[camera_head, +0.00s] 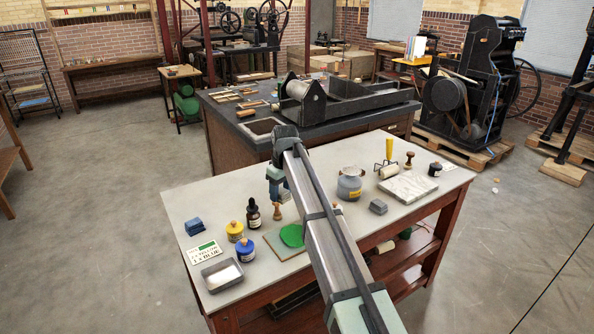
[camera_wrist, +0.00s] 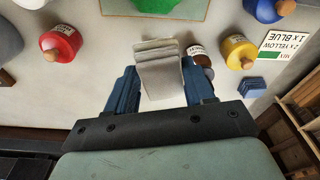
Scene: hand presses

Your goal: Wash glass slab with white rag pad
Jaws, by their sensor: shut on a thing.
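My gripper (camera_wrist: 160,78) has its blue fingers on both sides of a pale folded pad, the white rag pad (camera_wrist: 161,66), and is shut on it. In the head view my gripper (camera_head: 279,188) is over the far side of the white-topped table, partly hidden by my arm. The slab (camera_head: 272,248) lies flat near the table's front, with a green ink patch (camera_head: 291,235) on it. My arm covers its right side. In the wrist view the slab's edge (camera_wrist: 196,15) and green patch show at the top, apart from the pad.
A dropper bottle (camera_head: 253,216), yellow jar (camera_head: 235,231), blue jar (camera_head: 245,249) and metal tray (camera_head: 222,275) stand left of the slab. A red jar (camera_wrist: 60,43) shows in the wrist view. A pale marble slab (camera_head: 409,188) and grey can (camera_head: 349,186) are at right.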

